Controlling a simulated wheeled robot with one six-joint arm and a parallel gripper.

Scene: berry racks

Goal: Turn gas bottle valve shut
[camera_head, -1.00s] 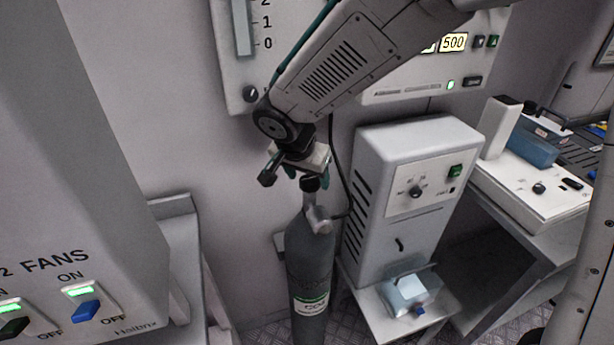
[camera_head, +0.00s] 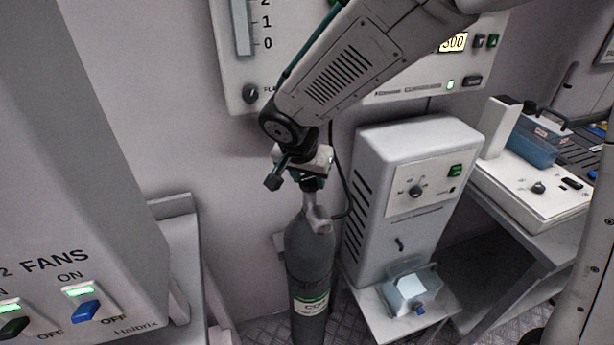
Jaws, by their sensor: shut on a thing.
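The grey gas bottle (camera_head: 309,262) stands upright on the floor in the middle of the view, with a white and green label facing me. Its metal valve body (camera_head: 318,216) is on top, with a hose fitting on the right. My gripper (camera_head: 311,183) points down over the bottle's top, its fingers around the dark valve knob. The gripper is shut on the knob, which is mostly hidden by the fingers and wrist.
A white box unit (camera_head: 417,150) with a dial stands close right of the bottle, a clear container (camera_head: 408,289) on its lower shelf. A grey switch cabinet (camera_head: 75,200) is at left. A wall panel (camera_head: 237,75) is behind my arm. A black hose runs beside the bottle.

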